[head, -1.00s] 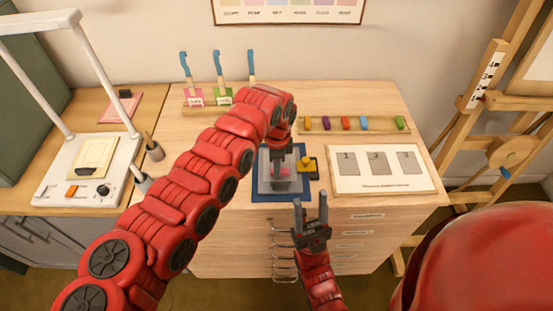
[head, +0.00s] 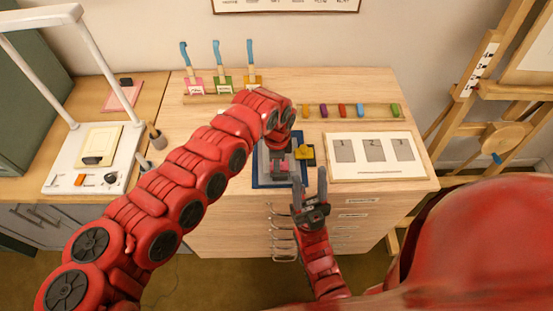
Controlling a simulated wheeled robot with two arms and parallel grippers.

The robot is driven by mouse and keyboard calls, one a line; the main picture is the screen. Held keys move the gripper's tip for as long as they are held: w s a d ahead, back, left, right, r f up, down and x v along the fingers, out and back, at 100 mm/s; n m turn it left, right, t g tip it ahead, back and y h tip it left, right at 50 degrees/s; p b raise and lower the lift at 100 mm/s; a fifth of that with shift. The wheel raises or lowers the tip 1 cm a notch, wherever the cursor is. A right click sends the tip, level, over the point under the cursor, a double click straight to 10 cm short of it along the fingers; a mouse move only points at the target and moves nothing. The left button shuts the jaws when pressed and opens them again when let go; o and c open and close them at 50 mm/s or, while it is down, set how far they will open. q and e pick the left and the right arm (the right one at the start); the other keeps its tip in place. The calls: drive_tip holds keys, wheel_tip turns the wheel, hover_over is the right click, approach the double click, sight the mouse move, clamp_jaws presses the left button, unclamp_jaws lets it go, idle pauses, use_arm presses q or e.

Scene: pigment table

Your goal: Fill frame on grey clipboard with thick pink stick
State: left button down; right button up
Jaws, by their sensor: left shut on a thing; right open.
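A grey board (head: 264,162), which looks like the grey clipboard, lies on a blue mat (head: 262,184) at the front of the wooden cabinet top. My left gripper (head: 279,167) points down over it, shut on a small pinkish thing (head: 281,166) that looks like the pink stick. My arm and wrist cover much of the board, so the frame on it and any contact are unclear. My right gripper (head: 310,183) is open and empty, fingers up, at the cabinet's front edge just right of the mat.
A yellow and black object (head: 305,154) stands right of the mat. A rack (head: 375,110) of coloured sticks lies behind. A board with three numbered grey cards (head: 374,174) is at right. Blue-handled tools (head: 217,68) stand back left. A white lamp stand (head: 62,178) is on the left table.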

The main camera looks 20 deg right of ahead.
use_arm(q)
drive_tip(key=shift+s+a+r+p, duration=0.1)
drive_tip(key=shift+s+a+p, duration=0.2)
drive_tip(key=shift+s+p, duration=0.6)
drive_tip(key=shift+f, duration=0.25)
drive_tip(key=shift+w+d+f+b, duration=0.15)
drive_tip(key=shift+w+b, duration=0.3)
drive_tip(key=shift+b, duration=0.8)
drive_tip(key=shift+w+d+r+b, duration=0.2)
drive_tip(key=shift+w+b, duration=0.6)
drive_tip(key=shift+b, duration=0.4)
drive_tip(key=w+b, duration=0.1)
drive_tip(key=b, duration=0.2)
drive_tip(key=shift+w+d+f, duration=0.1)
drive_tip(key=shift+w+d, duration=0.15)
drive_tip(key=shift+w, duration=0.1)
drive_tip(key=shift+w+d+r+b, duration=0.15)
drive_tip(key=shift+w+r+b, duration=0.2)
drive_tip(key=shift+b, duration=0.25)
drive_tip(key=w+f+b, duration=0.1)
drive_tip(key=b, duration=0.1)
drive_tip(key=shift+w+b, duration=0.2)
drive_tip(key=shift+b, duration=0.1)
drive_tip(key=shift+w+d+r+b, duration=0.35)
drive_tip(key=shift+w+b, duration=0.15)
drive_tip(key=shift+b, duration=0.25)
